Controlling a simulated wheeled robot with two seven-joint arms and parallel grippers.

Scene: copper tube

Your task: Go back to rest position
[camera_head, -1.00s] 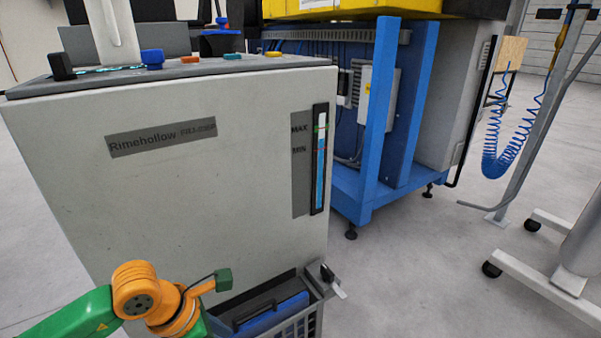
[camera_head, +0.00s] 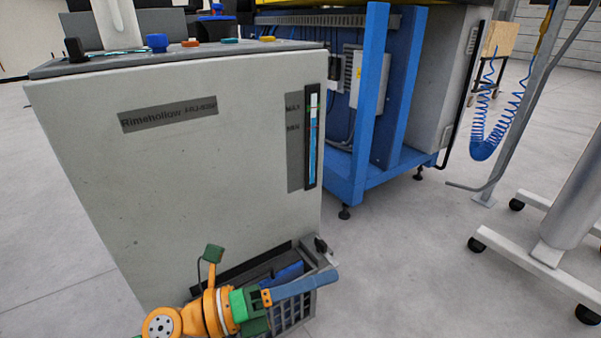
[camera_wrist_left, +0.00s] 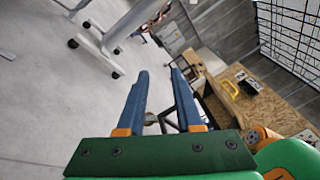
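My left gripper (camera_head: 318,281) shows at the bottom of the head view, in front of a basket on the lower front of the grey Rimehollow cabinet (camera_head: 190,180). Its orange and green wrist points right. In the left wrist view its two blue fingers (camera_wrist_left: 160,75) stand apart with nothing between them. Whether it touches the basket cannot be told. My right gripper is in neither view.
The slatted basket (camera_head: 298,309), with something blue inside, is partly hidden by my left arm. A blue frame (camera_head: 370,110) stands behind the cabinet. A wheeled stand (camera_head: 560,245) is at the right. Grey floor (camera_head: 415,270) between them is clear.

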